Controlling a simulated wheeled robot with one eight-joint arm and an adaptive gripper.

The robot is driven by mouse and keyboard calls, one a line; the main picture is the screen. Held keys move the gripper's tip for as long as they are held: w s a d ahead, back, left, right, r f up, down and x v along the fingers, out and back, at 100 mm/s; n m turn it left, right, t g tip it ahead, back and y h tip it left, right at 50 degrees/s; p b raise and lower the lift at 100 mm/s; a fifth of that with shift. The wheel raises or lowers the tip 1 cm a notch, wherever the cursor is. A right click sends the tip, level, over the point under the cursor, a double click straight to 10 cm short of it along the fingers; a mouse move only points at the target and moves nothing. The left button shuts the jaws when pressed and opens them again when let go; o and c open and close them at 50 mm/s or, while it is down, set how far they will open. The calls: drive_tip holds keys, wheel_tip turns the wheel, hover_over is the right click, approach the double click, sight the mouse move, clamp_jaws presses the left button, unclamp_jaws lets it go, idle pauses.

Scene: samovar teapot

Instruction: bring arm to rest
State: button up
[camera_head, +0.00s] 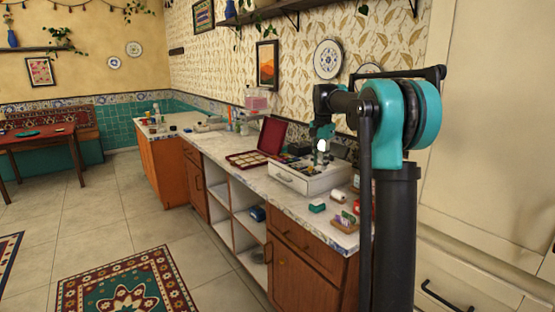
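My arm rises at the right of the head view and bends left over the counter. My gripper (321,158) hangs at its end, above a white drawer box (312,179) on the counter (232,153). A small white shape shows at the gripper's tip; I cannot tell whether it is held or lies behind. The fingers are too small and dark to tell open from shut. No samovar or teapot can be made out clearly.
An open red box (270,137) with a compartmented tray stands left of the drawer box. A green block (317,208) and a white roll (338,196) lie near the counter's front. Tall cream cabinets (490,120) stand close on the right.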

drive_tip(key=s+d+f+n+t, duration=0.1)
drive_tip(key=s+f+n, duration=0.2)
drive_tip(key=s+f, duration=0.5)
drive_tip(key=s+d+f+n+t, duration=0.1)
drive_tip(key=s+f+n, duration=0.2)
drive_tip(key=s+f, duration=0.6)
drive_tip(key=s+d+f+n+t, duration=0.1)
drive_tip(key=s+f+n, duration=0.2)
drive_tip(key=s+f, duration=0.5)
drive_tip(key=s, duration=1.2)
drive_tip(key=shift+s+f+t, duration=0.3)
drive_tip(key=shift+s+f, duration=0.05)
drive_tip(key=shift+f, duration=0.05)
